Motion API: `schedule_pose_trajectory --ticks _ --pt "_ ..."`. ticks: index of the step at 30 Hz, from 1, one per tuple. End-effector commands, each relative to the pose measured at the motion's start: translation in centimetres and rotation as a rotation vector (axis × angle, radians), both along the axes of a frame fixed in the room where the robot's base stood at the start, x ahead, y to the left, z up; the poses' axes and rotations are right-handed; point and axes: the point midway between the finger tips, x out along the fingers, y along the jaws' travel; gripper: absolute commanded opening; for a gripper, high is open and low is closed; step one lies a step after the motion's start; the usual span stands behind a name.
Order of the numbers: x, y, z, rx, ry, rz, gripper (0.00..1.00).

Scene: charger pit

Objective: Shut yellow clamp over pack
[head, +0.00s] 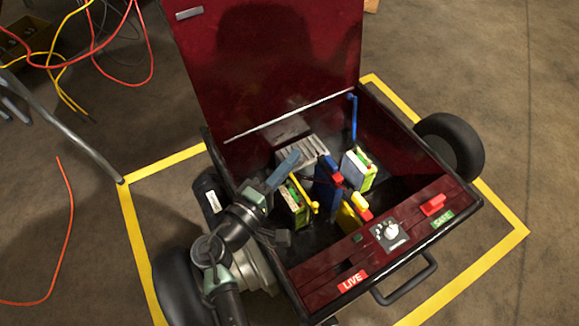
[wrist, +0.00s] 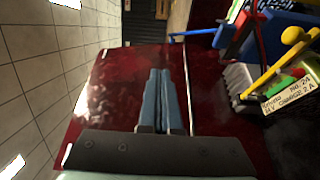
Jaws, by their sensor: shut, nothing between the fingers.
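The yellow clamp (head: 304,195) is a thin yellow arm with a round knob, beside the green-and-white pack (head: 293,211) in the left part of the open red box. In the wrist view, the yellow clamp (wrist: 268,77) runs along the labelled pack (wrist: 291,96) at the right edge. I cannot tell whether it is fully down over the pack. My gripper (head: 296,156) is above the left side of the box, near the clamp's back end but apart from it. In the wrist view its two blue-grey fingers (wrist: 160,73) are together and empty. My arm hides part of the box's left wall.
A second pack (head: 357,170) stands at right beside an upright blue lever (head: 354,117). Blue (head: 325,188) and yellow (head: 348,217) blocks stand between. The raised red lid (head: 270,60) blocks the back. The front panel has a dial (head: 391,232) and red switch (head: 433,204).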

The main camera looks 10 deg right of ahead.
Motion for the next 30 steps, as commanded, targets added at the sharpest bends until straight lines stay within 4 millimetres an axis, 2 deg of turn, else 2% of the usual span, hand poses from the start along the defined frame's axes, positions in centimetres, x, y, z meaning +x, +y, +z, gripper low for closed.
schedule_pose_trajectory --ticks 1,3,12,18,30 --pt "-0.6 1.5 -0.8 -0.001 0.009 0.009 0.00" --pt "-1.3 3.0 -1.6 -0.003 0.008 0.010 0.00" --pt "-3.4 7.4 -4.0 -0.001 0.003 0.006 0.00" --pt "-3.9 8.2 -4.5 0.000 0.003 0.004 0.00" --pt "-3.9 8.2 -4.5 0.000 0.003 0.004 0.00"
